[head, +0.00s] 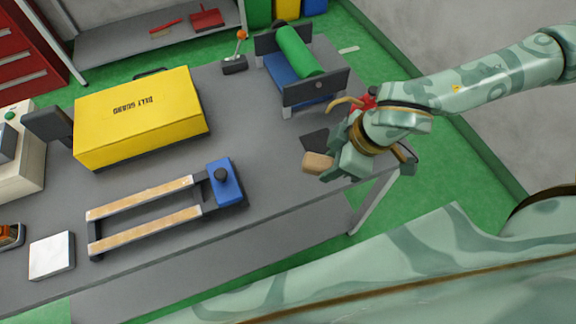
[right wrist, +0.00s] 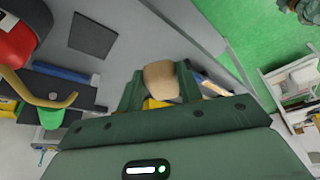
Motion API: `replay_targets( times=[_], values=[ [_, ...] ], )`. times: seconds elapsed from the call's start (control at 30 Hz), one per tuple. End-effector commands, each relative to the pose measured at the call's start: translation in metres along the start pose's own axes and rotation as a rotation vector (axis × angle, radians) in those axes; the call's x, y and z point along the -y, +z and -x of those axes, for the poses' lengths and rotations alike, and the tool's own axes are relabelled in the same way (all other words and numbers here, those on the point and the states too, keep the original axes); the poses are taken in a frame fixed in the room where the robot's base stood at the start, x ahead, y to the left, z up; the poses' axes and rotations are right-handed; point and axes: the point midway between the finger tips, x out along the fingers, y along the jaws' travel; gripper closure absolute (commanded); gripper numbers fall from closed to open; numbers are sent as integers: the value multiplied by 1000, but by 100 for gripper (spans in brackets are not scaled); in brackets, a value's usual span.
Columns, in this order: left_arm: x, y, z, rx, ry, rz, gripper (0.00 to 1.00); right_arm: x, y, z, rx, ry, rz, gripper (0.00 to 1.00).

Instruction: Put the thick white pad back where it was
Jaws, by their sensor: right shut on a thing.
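A thick white pad (head: 51,255) lies flat at the front left of the grey table, in the head view. My right gripper (head: 327,166) is far from it, over the table's right end. It is shut on a tan rounded block (head: 317,162), which also shows between the fingers in the right wrist view (right wrist: 161,79). Whether the block touches the table I cannot tell. A thin dark square (head: 313,140) lies on the table beside the gripper. My left gripper is not in view.
A yellow case (head: 140,115) stands at the back left. A frame with two wooden rails (head: 145,198) and a blue block (head: 224,182) lies in front of it. A green roller machine (head: 300,50) is at the back. A red object (head: 362,102) stands near my right wrist.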

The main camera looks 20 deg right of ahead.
Motion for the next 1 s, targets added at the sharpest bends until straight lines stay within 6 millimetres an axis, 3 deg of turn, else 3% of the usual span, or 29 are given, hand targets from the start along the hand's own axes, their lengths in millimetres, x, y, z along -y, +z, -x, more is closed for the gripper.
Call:
replay_targets(
  times=[0.1, 0.23, 0.57, 0.7, 1.0],
  values=[
    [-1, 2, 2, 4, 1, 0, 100, 34, 21, -2, -1, -73, 174, 83],
    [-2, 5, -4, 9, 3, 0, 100, 46, 26, -11, -1, -103, 256, 83],
    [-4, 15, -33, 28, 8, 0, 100, -2, -25, -78, 1, -104, 262, 83],
    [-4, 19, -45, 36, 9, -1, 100, -14, -30, -113, 3, -107, 258, 83],
    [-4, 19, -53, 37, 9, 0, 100, -25, -38, -138, 1, -105, 258, 83]
  ],
)
